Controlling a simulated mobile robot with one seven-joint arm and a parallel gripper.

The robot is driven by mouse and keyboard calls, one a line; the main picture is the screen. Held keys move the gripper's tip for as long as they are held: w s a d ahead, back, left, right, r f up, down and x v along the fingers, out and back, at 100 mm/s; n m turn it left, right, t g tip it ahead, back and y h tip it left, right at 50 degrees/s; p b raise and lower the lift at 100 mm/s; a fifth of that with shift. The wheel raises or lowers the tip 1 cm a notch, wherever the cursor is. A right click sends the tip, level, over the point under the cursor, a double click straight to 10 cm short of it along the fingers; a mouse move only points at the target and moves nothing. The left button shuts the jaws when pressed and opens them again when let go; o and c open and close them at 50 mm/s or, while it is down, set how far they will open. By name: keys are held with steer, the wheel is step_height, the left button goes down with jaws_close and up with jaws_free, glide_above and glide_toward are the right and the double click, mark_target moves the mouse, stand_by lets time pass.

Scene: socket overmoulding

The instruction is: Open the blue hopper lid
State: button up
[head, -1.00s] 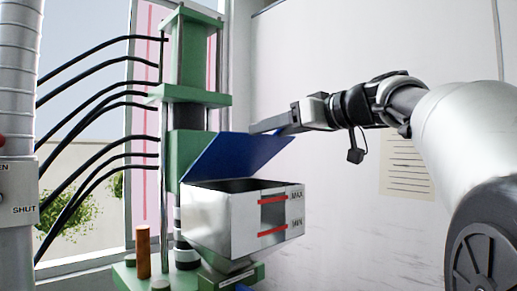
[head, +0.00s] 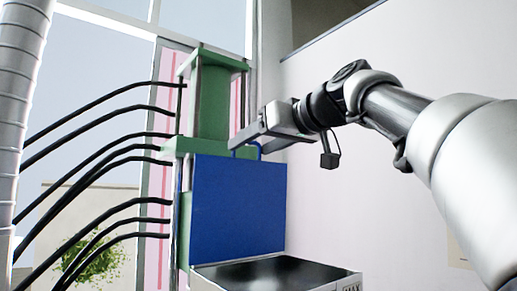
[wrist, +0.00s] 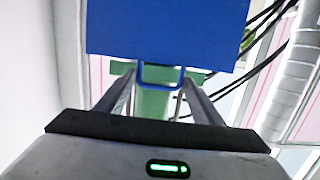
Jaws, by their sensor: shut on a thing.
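The blue hopper lid (head: 238,210) stands about upright at the back of the hopper in the head view. Its flat face also fills the top of the wrist view (wrist: 168,28). My gripper (head: 238,147) is at the lid's top edge in the head view. In the wrist view my gripper (wrist: 160,72) is shut on the lid's blue loop handle (wrist: 161,86), with one finger at each side. The metal hopper (head: 348,281) is open on top with a dark inside. Only its upper part shows.
The green press column (head: 208,105) rises close behind the lid. Several black hoses (head: 100,160) run from it to the left. A ribbed grey duct (head: 25,110) stands at the far left. A plain wall (head: 400,60) is behind my arm.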

steer(key=shift+w+a+r, duration=0.55)
steer(key=shift+w+r, duration=0.2)
steer(key=shift+w, duration=0.05)
steer(key=o, duration=1.2)
steer(key=shift+f, duration=0.1)
steer(key=shift+f, duration=0.1)
steer(key=b+v, duration=0.3)
steer(key=v, duration=1.4)
steer(key=shift+s+d, duration=0.15)
steer(key=shift+s, duration=0.1)
steer(key=shift+f, duration=0.1)
